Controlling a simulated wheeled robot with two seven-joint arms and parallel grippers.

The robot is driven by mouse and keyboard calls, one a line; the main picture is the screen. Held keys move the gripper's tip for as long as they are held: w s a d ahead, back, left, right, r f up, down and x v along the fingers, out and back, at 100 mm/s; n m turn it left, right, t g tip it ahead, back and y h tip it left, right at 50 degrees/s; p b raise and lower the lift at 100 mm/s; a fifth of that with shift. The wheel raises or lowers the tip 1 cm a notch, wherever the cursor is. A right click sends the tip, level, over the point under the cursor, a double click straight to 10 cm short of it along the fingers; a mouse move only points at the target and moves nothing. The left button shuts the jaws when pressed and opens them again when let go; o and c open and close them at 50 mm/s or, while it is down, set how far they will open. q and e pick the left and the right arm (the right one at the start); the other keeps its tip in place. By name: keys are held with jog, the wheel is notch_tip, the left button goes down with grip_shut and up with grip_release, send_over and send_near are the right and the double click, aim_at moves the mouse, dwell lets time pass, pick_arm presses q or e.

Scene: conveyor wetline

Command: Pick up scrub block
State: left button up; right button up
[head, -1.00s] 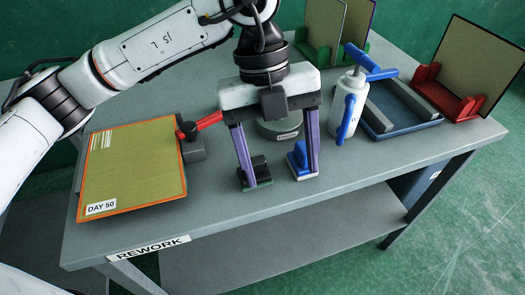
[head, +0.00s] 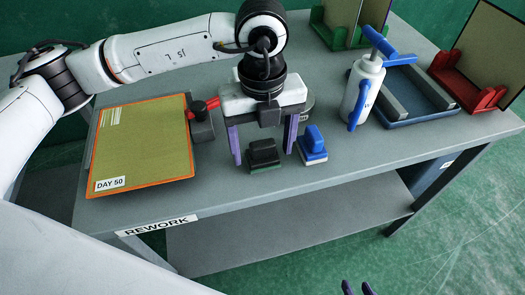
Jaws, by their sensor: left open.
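Two small handled blocks stand near the table's front edge. One is a black block (head: 264,153) with a greenish base; the other is a blue block (head: 313,143) with a pale base, just to its right. Which one is the scrub block is not marked. My left gripper (head: 263,148) is open and points down with purple fingers. In the picture, one finger is left of the black block and the other is between the two blocks. Nothing is held.
An orange-edged board (head: 142,150) marked DAY 50 lies left, with a red-handled clamp (head: 202,121) at its corner. A round grey object (head: 307,108) is partly hidden behind my left gripper. A white-and-blue bottle (head: 361,92), blue tray (head: 420,112) and red rack (head: 467,90) stand right.

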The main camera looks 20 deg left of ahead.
aim_at(263, 143)
pick_arm(q)
jog(key=shift+f, duration=0.3)
jog(key=c, duration=1.3)
notch_tip(263, 143, up, 10)
jog(key=shift+r, duration=0.1)
